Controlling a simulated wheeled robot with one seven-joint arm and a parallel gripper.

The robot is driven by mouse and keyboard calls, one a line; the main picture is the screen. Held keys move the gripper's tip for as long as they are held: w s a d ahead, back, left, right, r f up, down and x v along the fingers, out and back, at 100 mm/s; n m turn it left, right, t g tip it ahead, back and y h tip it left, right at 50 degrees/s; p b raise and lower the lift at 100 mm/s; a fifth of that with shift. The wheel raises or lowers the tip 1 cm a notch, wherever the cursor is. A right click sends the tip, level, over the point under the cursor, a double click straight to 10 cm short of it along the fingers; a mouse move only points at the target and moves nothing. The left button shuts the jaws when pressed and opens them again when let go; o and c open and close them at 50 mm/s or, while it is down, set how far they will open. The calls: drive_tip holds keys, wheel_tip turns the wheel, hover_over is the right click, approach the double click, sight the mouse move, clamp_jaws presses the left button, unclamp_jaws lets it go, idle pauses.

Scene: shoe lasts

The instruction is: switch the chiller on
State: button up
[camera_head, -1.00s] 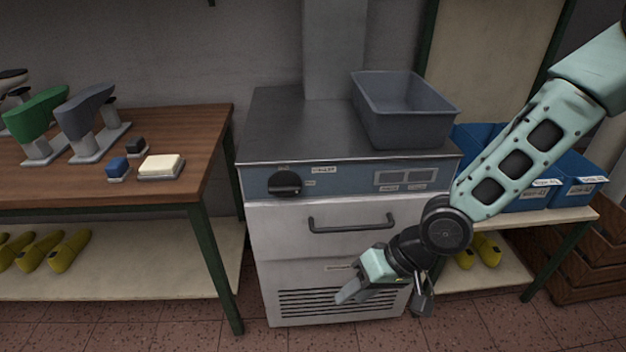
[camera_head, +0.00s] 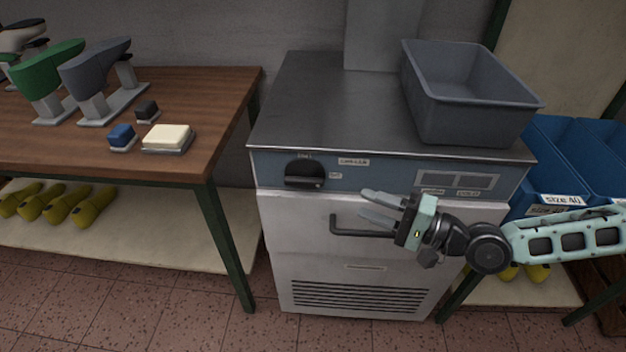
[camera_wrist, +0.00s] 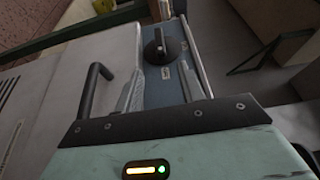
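The chiller (camera_head: 345,225) is a grey metal cabinet with a blue control strip across its upper front. A black rotary knob (camera_head: 304,174) sits at the left of that strip, with small labels around it. The knob also shows in the wrist view (camera_wrist: 160,48), ahead of the fingers. My gripper (camera_head: 368,205) is in front of the chiller, right of and a little below the knob, and apart from it. Its two fingers point left towards the knob, spread with a gap between them and nothing held. The gripper covers the right part of the drawer handle (camera_head: 345,230).
A grey bin (camera_head: 470,125) stands on the chiller's top at the right. A wooden bench (camera_head: 225,95) with shoe lasts and small blocks is at the left. Blue boxes (camera_head: 550,185) stand on a shelf at the right. The handle juts out just below my fingers.

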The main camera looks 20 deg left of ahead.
sight(313, 185)
drive_tip(key=a, duration=0.4)
drive_tip(key=w+a+p, duration=0.1)
drive_tip(key=a, duration=0.4)
drive_tip(key=w+a+p, duration=0.1)
drive_tip(key=a, duration=0.3)
drive_tip(key=shift+a, duration=0.3)
clamp_jaws()
